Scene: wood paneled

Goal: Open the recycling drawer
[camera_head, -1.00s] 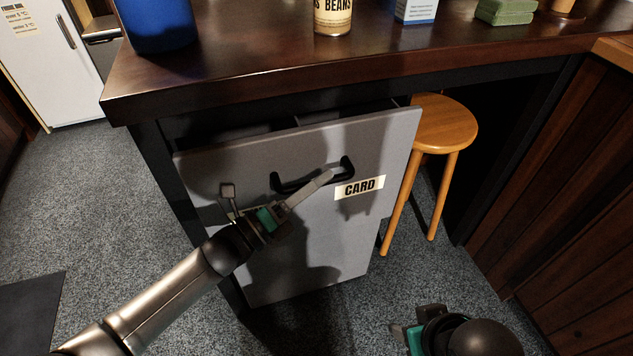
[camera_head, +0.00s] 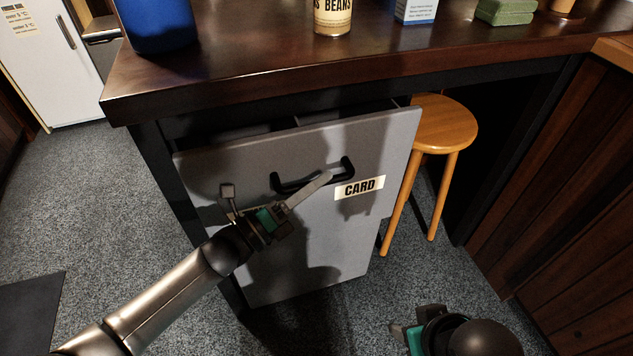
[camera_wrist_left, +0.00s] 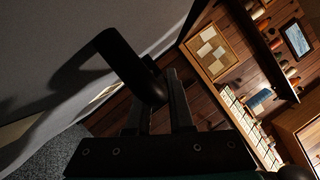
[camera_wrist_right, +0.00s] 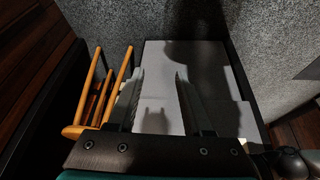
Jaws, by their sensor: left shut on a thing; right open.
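The grey drawer front (camera_head: 320,240) with a "CARD" label (camera_head: 360,187) stands out from under the counter, with a dark gap along its top edge. Its black bar handle (camera_head: 346,165) also shows in the left wrist view (camera_wrist_left: 125,62). My left gripper (camera_head: 318,184) is shut on the handle; in the left wrist view its fingers sit on either side of the bar's end. My right gripper (camera_wrist_right: 160,78) is open and empty, low at the front right, with the drawer front beyond it in the right wrist view.
A wooden stool (camera_head: 443,124) stands close to the drawer's right side. The dark wooden counter (camera_head: 270,70) overhangs the drawer and bears a blue container (camera_head: 158,22) and a can (camera_head: 332,15). Wood panelling (camera_head: 570,190) closes the right.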

